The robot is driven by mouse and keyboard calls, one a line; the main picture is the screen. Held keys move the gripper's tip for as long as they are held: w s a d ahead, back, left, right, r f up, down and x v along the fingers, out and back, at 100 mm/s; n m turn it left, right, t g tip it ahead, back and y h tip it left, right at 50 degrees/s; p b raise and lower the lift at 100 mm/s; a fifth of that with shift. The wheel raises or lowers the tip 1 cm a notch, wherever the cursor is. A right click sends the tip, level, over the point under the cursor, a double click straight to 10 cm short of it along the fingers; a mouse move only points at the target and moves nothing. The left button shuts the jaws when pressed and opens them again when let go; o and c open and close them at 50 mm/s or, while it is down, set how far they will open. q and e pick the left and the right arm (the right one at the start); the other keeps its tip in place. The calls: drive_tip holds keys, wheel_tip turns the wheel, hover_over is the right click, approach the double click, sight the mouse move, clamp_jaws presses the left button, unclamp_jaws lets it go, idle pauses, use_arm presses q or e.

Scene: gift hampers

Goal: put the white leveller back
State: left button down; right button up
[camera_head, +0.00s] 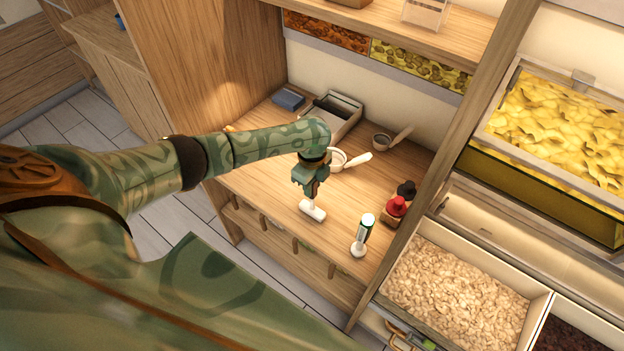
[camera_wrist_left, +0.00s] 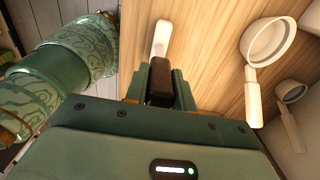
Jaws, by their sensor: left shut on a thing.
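The white leveller (camera_head: 313,211) shows as a white bar below my left gripper (camera_head: 309,188), over the wooden counter (camera_head: 262,165). My left gripper points down and is shut on it; the fingers hide its upper part. I cannot tell whether its bar touches the counter. My right gripper is in neither view.
A white scoop (camera_head: 352,160) and a smaller scoop (camera_head: 384,141) lie behind the gripper. A grey tray (camera_head: 345,104) and blue box (camera_head: 288,98) stand at the back. The counter's front left is clear.

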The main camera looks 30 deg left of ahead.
use_arm(q)
drive_tip(key=shift+f, duration=0.1)
drive_tip(key=c, duration=1.1)
unclamp_jaws()
wheel_tip(320, 180, up, 16)
drive_tip(key=p, duration=0.5)
